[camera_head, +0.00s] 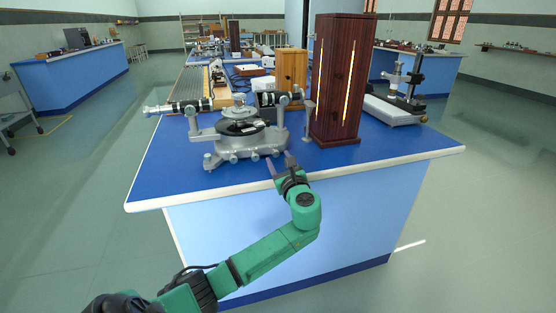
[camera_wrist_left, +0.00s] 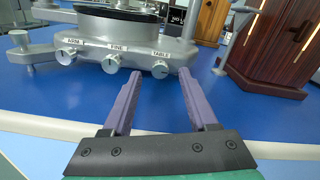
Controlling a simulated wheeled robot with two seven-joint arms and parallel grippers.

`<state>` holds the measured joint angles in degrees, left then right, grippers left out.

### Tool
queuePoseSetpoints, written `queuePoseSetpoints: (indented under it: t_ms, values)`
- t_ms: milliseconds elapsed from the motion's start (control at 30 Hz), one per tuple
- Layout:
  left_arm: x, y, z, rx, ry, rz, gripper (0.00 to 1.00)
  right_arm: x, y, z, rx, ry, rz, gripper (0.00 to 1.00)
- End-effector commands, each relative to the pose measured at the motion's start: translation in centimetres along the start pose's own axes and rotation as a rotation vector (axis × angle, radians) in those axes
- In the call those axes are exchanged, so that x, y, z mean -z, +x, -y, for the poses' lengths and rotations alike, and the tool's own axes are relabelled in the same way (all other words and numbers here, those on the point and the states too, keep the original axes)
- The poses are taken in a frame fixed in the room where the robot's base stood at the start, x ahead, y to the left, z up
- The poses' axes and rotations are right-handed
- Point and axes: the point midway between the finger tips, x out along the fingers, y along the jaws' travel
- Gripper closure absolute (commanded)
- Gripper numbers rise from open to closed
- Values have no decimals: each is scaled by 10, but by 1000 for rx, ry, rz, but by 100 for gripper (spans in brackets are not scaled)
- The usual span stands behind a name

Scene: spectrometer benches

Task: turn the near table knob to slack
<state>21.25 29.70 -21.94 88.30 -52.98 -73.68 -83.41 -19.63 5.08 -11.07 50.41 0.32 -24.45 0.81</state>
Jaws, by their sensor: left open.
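The spectrometer (camera_head: 240,135) is a grey instrument with a round dark table, standing near the front of the blue bench. In the left wrist view its base carries a row of small silver knobs, and the right one, under the label TABLE, is the table knob (camera_wrist_left: 160,69). The knob labelled FINE (camera_wrist_left: 111,64) is to its left. My left gripper (camera_head: 279,162) is open and empty, in front of the base. In the left wrist view its purple fingers (camera_wrist_left: 160,76) point at the table knob, one to either side, with the knob beyond the tips. My right gripper is not in view.
A tall dark wooden lamp housing (camera_head: 338,80) with a glowing slit stands right of the spectrometer. A smaller wooden box (camera_head: 291,68) is behind. The bench's pale front edge (camera_head: 380,170) runs beneath my left wrist. The bench surface left of the spectrometer is clear.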

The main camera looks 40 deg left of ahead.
Motion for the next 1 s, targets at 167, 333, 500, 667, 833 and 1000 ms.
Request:
queuePoseSetpoints:
  t_ms: [167,333,500,667,833,1000]
  values:
    - [0,19,0,0,0,0,41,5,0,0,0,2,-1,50]
    - [0,20,0,1,-1,-1,41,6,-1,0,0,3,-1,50]
    - [1,19,0,1,-1,-2,83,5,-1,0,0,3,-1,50]
    - [1,19,0,1,0,-2,100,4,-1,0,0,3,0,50]
    - [1,19,0,0,-11,-2,100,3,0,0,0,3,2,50]
    - [2,18,0,0,-55,-3,100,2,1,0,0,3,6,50]
